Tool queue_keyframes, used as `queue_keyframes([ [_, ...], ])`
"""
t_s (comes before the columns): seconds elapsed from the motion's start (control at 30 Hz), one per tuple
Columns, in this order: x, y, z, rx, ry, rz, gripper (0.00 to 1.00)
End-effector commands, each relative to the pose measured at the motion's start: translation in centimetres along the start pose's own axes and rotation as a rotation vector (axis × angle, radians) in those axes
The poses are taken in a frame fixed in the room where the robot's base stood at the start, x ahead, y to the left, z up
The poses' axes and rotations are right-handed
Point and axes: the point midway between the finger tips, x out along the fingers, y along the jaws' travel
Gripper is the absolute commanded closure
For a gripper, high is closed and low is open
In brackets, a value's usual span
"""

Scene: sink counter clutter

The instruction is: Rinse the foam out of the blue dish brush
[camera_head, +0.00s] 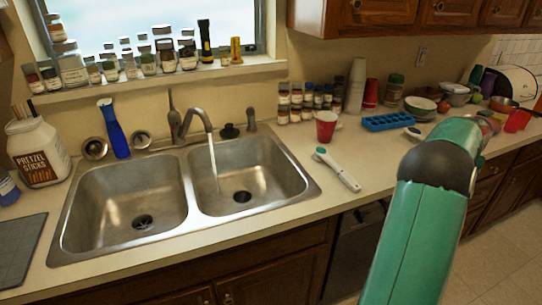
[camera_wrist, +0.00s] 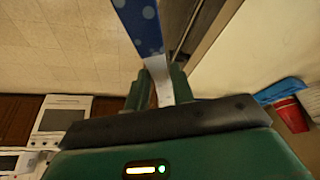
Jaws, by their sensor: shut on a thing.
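My gripper (camera_wrist: 158,84) is shut on a narrow pale part of a long blue thing with light spots (camera_wrist: 140,25), seen in the wrist view. It looks like the blue dish brush with foam on it, but its far end is cut off by the picture edge. In the head view my green arm reaches out at the right, away from the sink, and hides the gripper and what it holds. The faucet (camera_head: 197,118) is running, and a thin stream of water (camera_head: 214,168) falls into the right basin (camera_head: 262,172). The left basin (camera_head: 115,200) is empty.
A white and teal brush (camera_head: 338,169) lies on the counter right of the sink. A red cup (camera_head: 326,127) and a blue ice tray (camera_head: 388,121) stand behind it. A blue bottle-like thing (camera_head: 113,130) stands behind the left basin. A pretzel jar (camera_head: 40,152) is far left.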

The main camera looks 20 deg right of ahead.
Motion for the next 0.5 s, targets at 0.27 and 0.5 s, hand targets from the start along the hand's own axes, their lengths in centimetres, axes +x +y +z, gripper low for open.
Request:
queue_keyframes([
  [0.27,-0.01,-0.01,0.01,-0.001,0.001,0.000,0.94],
  [0.5,0.29,-0.12,-0.66,0.000,0.001,0.000,0.94],
])
